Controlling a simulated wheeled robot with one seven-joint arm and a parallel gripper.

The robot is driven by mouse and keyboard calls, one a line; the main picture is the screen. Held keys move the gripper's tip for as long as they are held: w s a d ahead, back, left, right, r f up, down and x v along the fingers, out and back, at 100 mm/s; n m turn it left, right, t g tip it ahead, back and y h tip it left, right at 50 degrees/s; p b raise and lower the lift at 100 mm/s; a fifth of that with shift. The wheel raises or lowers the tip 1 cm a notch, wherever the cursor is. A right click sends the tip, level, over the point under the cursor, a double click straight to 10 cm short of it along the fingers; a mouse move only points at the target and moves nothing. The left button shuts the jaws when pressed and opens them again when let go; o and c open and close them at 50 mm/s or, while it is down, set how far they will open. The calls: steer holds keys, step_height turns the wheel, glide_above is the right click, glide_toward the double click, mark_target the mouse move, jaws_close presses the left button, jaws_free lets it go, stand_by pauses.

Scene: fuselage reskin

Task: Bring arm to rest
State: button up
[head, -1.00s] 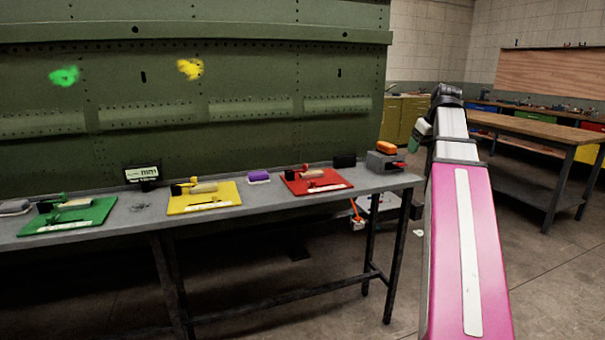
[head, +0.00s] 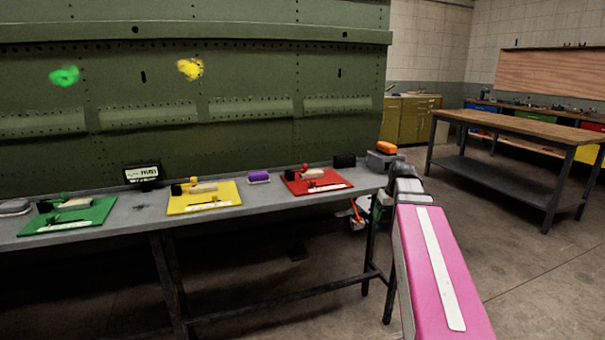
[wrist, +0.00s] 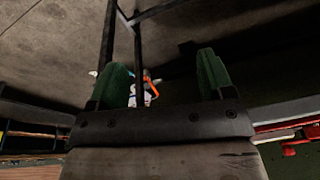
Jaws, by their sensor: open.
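My gripper (wrist: 161,78) shows in the wrist view with its two green fingers wide apart and nothing between them. Beyond the fingers are the dark floor, dark bench legs and a small white and orange object (wrist: 147,90). In the head view my pink arm reaches up from the lower right, and its dark wrist end is by the right end of the grey bench (head: 290,208). The fingers are mostly hidden there behind my wrist.
A green riveted panel (head: 230,75) stands behind. Floor is open before the wooden-topped table (head: 540,125).

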steer(key=s+a+f, duration=0.3)
steer(key=s+f, duration=0.1)
steer(key=f, duration=0.4)
steer(key=s+a+f+m+g, duration=0.1)
steer(key=s+a+f, duration=0.3)
steer(key=f, duration=0.4)
steer(key=s+a+f+g+h, duration=0.1)
steer(key=s+a+f, duration=0.2)
steer(key=s+f, duration=0.2)
step_height(320, 180, down, 4)
steer(key=shift+s+a+r+m, duration=0.25)
steer(key=shift+s+a+m, duration=0.05)
steer(key=shift+a+m, duration=0.1)
steer(key=shift+o, duration=0.4)
